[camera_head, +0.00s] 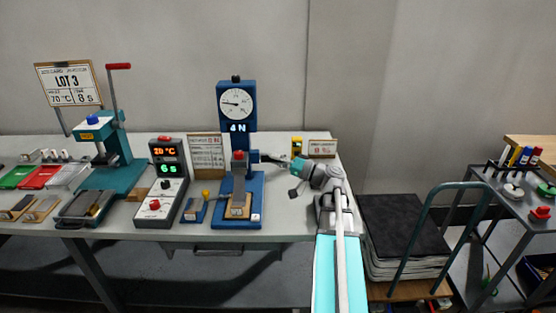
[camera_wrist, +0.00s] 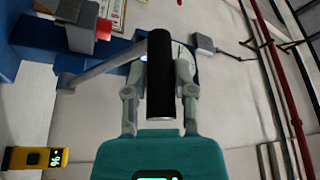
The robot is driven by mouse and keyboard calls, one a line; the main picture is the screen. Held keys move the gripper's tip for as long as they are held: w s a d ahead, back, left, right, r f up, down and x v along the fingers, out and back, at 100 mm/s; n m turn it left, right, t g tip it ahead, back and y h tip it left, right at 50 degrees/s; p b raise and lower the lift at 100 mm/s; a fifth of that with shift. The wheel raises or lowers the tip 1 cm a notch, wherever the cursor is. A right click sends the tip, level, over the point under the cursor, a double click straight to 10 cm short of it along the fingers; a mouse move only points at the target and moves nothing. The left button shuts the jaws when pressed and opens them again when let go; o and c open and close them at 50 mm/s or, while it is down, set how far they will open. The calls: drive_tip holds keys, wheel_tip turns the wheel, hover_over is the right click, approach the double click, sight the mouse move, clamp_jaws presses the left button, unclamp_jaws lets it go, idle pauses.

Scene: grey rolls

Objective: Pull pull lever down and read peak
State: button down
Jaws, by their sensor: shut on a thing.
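The blue pull tester (camera_head: 224,100) stands on the bench with a round dial (camera_head: 236,103) and a lit display (camera_head: 238,128) that seems to read 4 N. A red-topped clamp (camera_head: 238,156) sits on its column above a strip sample (camera_head: 238,195). The pull lever's black handle (camera_wrist: 160,80) fills the middle of the wrist view, on a grey arm (camera_wrist: 100,68) that runs left to the blue tester. My gripper (camera_wrist: 160,88) is shut on the handle, one finger on each side. In the head view my gripper (camera_head: 282,161) reaches the tester from the right.
A yellow meter (camera_head: 297,146) and a small sign (camera_head: 322,149) stand behind my arm; the meter also shows in the wrist view (camera_wrist: 36,158). Left of the tester are a timer box (camera_head: 161,185) reading 20 °C and 6 s, and a teal press (camera_head: 118,150). A cart stands at right.

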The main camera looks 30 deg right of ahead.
drive_tip(key=shift+s+a+f, duration=0.1)
drive_tip(key=shift+f, duration=0.05)
drive_tip(key=shift+c, duration=2.2)
unclamp_jaws()
drive_tip(key=shift+w, duration=0.2)
